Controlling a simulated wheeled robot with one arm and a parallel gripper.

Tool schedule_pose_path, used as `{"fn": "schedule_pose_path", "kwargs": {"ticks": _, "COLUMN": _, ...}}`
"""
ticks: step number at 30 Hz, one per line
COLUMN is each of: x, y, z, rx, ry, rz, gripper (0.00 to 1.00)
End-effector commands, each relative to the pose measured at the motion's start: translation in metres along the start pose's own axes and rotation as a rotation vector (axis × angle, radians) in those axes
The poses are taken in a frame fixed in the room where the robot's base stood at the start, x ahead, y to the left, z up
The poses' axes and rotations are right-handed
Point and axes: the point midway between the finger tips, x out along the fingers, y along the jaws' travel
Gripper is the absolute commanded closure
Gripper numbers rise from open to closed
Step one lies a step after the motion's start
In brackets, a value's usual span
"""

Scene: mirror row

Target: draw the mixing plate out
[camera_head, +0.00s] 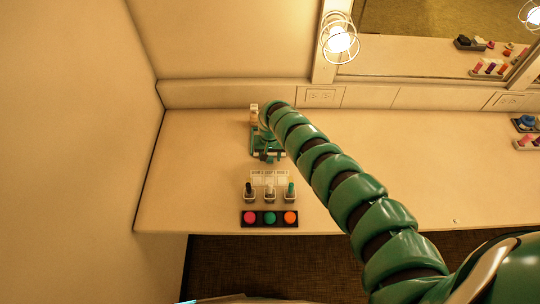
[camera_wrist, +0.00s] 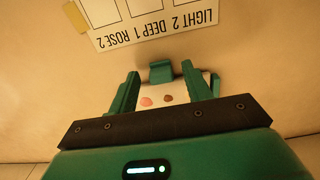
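In the wrist view a pale plate (camera_wrist: 163,98) with a pinkish and a brown dab shows between my fingers; I take it to be the mixing plate. A small green tab (camera_wrist: 161,72) shows at its far end, between the fingertips. My gripper (camera_wrist: 161,75) is open, one green finger to each side of the tab, with gaps between. The near part of the plate is hidden by my gripper's dark bar. In the head view my gripper (camera_head: 267,152) is low over the counter, near the back wall, and mostly covers the plate.
A printed card (camera_head: 269,175) lies just in front, then three small holders (camera_head: 270,192) with upright items, and a black strip (camera_head: 269,218) with pink, green and orange buttons. A wall stands left. The counter (camera_head: 210,170) is bare left of these. More items (camera_head: 526,123) stand far right.

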Motion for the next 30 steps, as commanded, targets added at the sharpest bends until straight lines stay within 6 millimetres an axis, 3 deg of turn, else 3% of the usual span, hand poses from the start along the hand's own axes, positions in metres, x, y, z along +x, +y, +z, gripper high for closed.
{"fn": "schedule_pose_path", "kwargs": {"ticks": 8, "x": -0.011, "y": 0.000, "z": -0.001, "rx": 0.002, "ry": 0.000, "rz": -0.002, "gripper": 0.51}}
{"fn": "schedule_pose_path", "kwargs": {"ticks": 30, "x": -0.108, "y": 0.001, "z": -0.002, "rx": 0.002, "ry": 0.005, "rz": -0.001, "gripper": 0.51}}
